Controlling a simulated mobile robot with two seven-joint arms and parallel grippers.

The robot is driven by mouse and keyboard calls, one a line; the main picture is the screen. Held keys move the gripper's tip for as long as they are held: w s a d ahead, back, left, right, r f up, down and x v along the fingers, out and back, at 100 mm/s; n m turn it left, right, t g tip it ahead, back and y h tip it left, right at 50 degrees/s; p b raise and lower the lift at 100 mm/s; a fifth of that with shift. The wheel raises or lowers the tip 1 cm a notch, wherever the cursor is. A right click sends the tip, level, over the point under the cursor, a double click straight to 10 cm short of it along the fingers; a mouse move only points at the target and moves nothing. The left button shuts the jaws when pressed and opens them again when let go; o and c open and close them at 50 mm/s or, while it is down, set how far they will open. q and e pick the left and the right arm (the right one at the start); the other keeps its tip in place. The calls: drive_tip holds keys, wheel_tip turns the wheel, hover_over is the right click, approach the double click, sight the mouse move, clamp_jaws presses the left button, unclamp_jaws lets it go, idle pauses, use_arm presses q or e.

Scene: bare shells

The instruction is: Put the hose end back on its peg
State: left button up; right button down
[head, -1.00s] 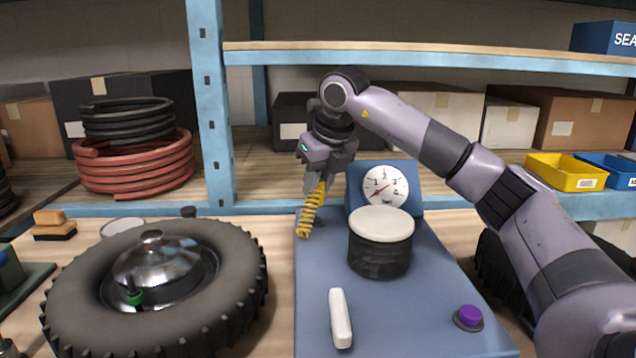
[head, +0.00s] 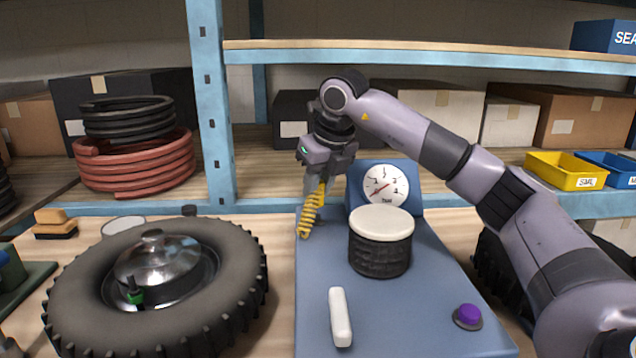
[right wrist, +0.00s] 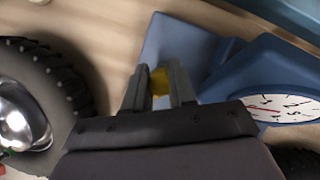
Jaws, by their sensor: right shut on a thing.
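My right gripper (head: 316,184) is shut on the yellow coiled hose (head: 311,214) near the back left corner of the blue pump base (head: 375,308). The coil hangs below the fingers, slightly tilted, its lower end close to the base's left edge. In the right wrist view a bit of the yellow hose (right wrist: 159,82) shows between the two fingers (right wrist: 159,90). I cannot make out the peg; the gripper and hose may hide it. The pump has a dial gauge (head: 385,186) and a black bellows with a white top (head: 380,224). My left gripper is not in view.
A large tyre (head: 236,262) with a chrome hub lies left of the base. A white lever (head: 340,317) and a purple button (head: 467,315) are on the base's front. The blue shelf post (head: 213,110) stands behind, left of my right gripper.

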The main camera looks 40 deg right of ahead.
sight(319, 196)
drive_tip(key=shift+f+b, duration=0.8)
drive_tip(key=shift+f, duration=0.85)
idle(1.2)
drive_tip(key=shift+c, duration=1.3)
unclamp_jaws()
drive_tip(key=shift+r, duration=0.1)
drive_tip(key=shift+r+p, duration=1.35)
drive_tip(key=shift+p, duration=0.15)
drive_tip(key=shift+r+p, duration=3.35)
drive_tip(key=shift+r, duration=0.2)
